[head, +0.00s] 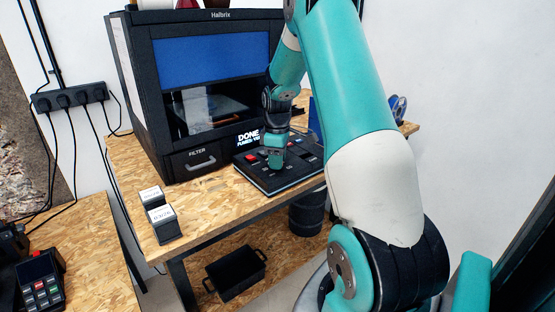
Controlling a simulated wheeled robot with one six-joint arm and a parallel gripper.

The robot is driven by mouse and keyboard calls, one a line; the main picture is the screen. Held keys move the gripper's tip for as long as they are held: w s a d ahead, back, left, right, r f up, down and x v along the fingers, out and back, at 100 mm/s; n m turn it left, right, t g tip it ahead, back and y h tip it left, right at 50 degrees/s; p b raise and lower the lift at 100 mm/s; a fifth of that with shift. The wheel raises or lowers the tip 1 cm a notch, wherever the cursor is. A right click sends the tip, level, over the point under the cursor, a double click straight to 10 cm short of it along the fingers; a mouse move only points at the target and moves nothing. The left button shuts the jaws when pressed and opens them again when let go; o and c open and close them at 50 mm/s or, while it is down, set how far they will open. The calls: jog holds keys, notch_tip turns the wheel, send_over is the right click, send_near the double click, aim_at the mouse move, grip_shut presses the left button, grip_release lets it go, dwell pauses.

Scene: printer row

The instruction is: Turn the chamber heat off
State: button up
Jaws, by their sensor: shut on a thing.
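The black printer enclosure (205,62), marked Halbrix, stands on the chipboard bench with a blue upper panel and a dark window. A small lit display (248,138) at its lower right reads DONE, with a line about fumes below. A black control panel (288,183) with several small keys, some red, lies in front of it. My gripper (275,164) points down onto this panel and is shut on a small control there. The fingers hide that control, so I cannot tell its shape, setting or label.
Two small black boxes with white labelled tops (162,222) stand at the bench's left front. A filter drawer (198,161) is shut. A black crate (236,272) and a dark bin (307,216) are below. Another keypad (40,283) is at lower left.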

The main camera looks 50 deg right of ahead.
jog(key=n, duration=0.4)
jog(key=shift+r+n, duration=0.1)
jog(key=shift+n, duration=2.5)
jog(key=o, duration=0.9)
notch_tip(320, 180, up, 17)
jog(key=b, duration=0.3)
jog(key=shift+r, duration=0.2)
